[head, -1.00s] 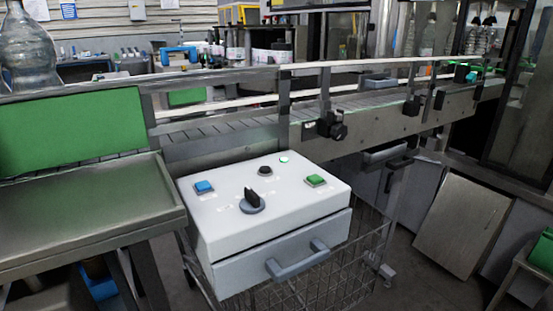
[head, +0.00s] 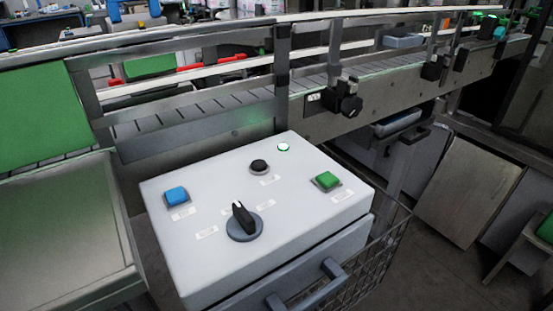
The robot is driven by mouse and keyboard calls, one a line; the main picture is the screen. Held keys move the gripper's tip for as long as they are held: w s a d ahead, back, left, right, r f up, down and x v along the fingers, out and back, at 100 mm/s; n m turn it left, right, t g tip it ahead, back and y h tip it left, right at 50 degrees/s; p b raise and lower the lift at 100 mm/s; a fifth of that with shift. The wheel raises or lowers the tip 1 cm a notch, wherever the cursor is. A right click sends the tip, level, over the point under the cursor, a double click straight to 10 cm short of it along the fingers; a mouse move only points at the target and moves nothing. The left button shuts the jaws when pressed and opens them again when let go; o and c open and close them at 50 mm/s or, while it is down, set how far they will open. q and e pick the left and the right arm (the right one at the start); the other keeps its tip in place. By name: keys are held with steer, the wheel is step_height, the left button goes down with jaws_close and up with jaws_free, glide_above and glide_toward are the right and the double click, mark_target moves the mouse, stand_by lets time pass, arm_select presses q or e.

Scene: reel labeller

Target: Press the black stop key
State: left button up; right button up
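The black stop key (head: 258,166) is a small round button near the back middle of the white control box (head: 300,222). A blue square key (head: 176,196) is at the box's left and a green square key (head: 327,180) at its right. A black rotary knob (head: 242,222) stands in front of the black key. A small round lamp (head: 284,147) glows green-white behind and to the right of the black key. The small labels are too blurred to read. Neither gripper is in the head view.
A conveyor (head: 230,130) with metal rails runs behind the box. A steel tray table (head: 60,235) stands at the left. A grey handle (head: 310,285) sticks out of the box front, and a wire basket (head: 375,265) is below. The space above the box top is clear.

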steer(key=shift+s+a, duration=0.1)
steer(key=shift+a, duration=0.05)
steer(key=shift+c, duration=1.1)
jaws_close()
stand_by(0.4)
